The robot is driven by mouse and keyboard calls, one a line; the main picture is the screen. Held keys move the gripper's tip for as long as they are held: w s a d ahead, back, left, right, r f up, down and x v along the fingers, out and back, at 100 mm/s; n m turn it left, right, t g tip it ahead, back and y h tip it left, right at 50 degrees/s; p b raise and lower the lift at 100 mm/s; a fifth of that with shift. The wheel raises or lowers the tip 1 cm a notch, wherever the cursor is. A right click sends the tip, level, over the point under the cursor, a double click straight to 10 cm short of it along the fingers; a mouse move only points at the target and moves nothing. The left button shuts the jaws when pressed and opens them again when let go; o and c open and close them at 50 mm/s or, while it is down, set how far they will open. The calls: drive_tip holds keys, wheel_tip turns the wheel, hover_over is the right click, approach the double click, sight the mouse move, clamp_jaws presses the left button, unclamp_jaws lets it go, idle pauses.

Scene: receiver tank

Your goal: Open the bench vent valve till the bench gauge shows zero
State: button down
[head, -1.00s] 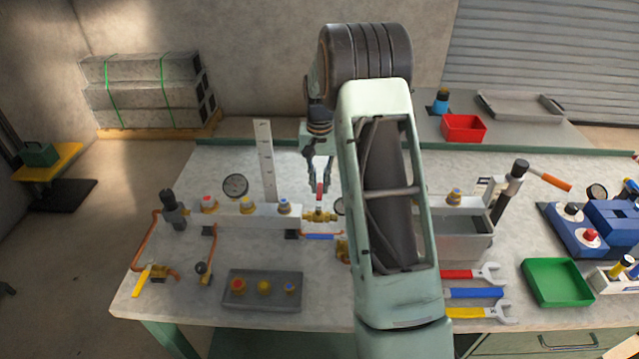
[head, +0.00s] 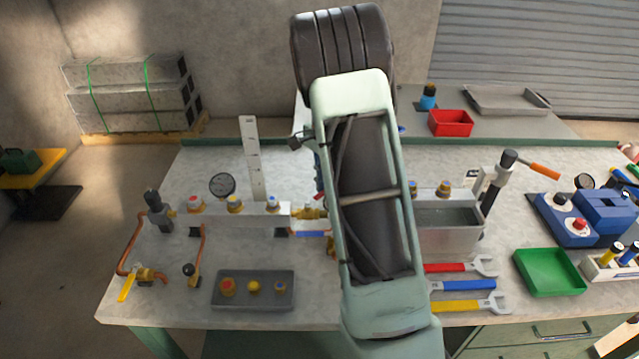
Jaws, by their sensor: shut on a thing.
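A brass valve (head: 309,213) sits at the right end of the pale manifold block (head: 245,217). Part of its red handle (head: 319,198) shows at the edge of my forearm. My gripper is mostly hidden behind the forearm; only a dark piece near the wrist shows, and its jaws are shut on the red handle, though the contact is covered. A round gauge (head: 222,185) stands behind the manifold; its needle is too small to read. No label shows which valve is the vent.
A yellow-handled valve (head: 128,288), a black-knobbed valve (head: 189,270) and a grey tray (head: 252,305) of fittings are at left. A blue handle (head: 311,234) lies in front of the manifold. Wrenches (head: 462,286), a green tray (head: 549,291) and a metal tank (head: 449,240) are at right.

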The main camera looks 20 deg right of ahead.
drive_tip(key=shift+s+d+m, duration=0.15)
drive_tip(key=shift+s+m, duration=0.45)
drive_tip(key=shift+m, duration=0.45)
drive_tip(key=shift+s+d+m, duration=0.1)
drive_tip(key=shift+s+m, duration=0.45)
drive_tip(key=shift+m, duration=0.5)
drive_tip(key=c, duration=1.9)
unclamp_jaws()
drive_tip(key=shift+c, duration=0.2)
drive_tip(key=shift+r, duration=0.15)
wheel_tip(320, 180, up, 12)
